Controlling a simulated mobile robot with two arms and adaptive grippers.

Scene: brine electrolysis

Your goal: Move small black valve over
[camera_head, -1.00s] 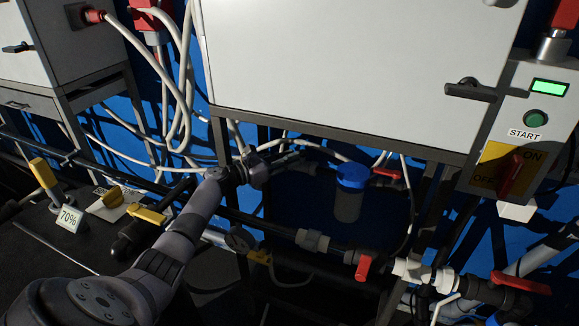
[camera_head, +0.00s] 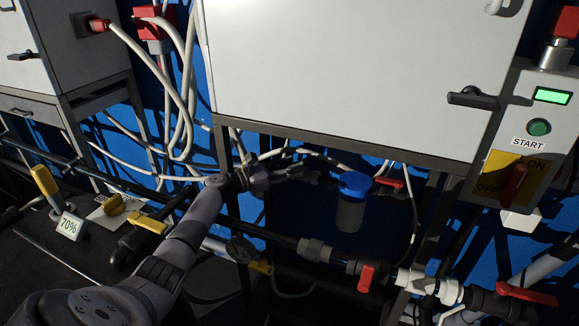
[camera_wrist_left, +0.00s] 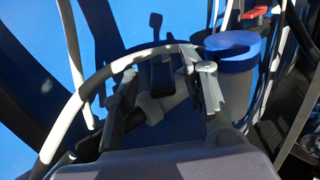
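My left gripper (camera_head: 285,172) reaches under the large white cabinet, just left of the blue-capped container (camera_head: 354,184). In the left wrist view, the two fingers of the left gripper (camera_wrist_left: 164,88) are apart. A small black valve handle (camera_wrist_left: 160,73) shows in the gap between them, with a grey pipe piece below it. I cannot tell whether either finger touches the handle. In the head view the handle is too dark to make out. The blue cap also shows in the left wrist view (camera_wrist_left: 232,42), right of the right finger. My right gripper is not in view.
The white cabinet (camera_head: 350,70) overhangs the gripper. A white cable (camera_wrist_left: 95,85) curves close to the fingers. A red-handled valve (camera_head: 388,184) sits right of the blue cap. Pipes with red handles (camera_head: 366,278) run below. A START panel (camera_head: 528,142) is at right.

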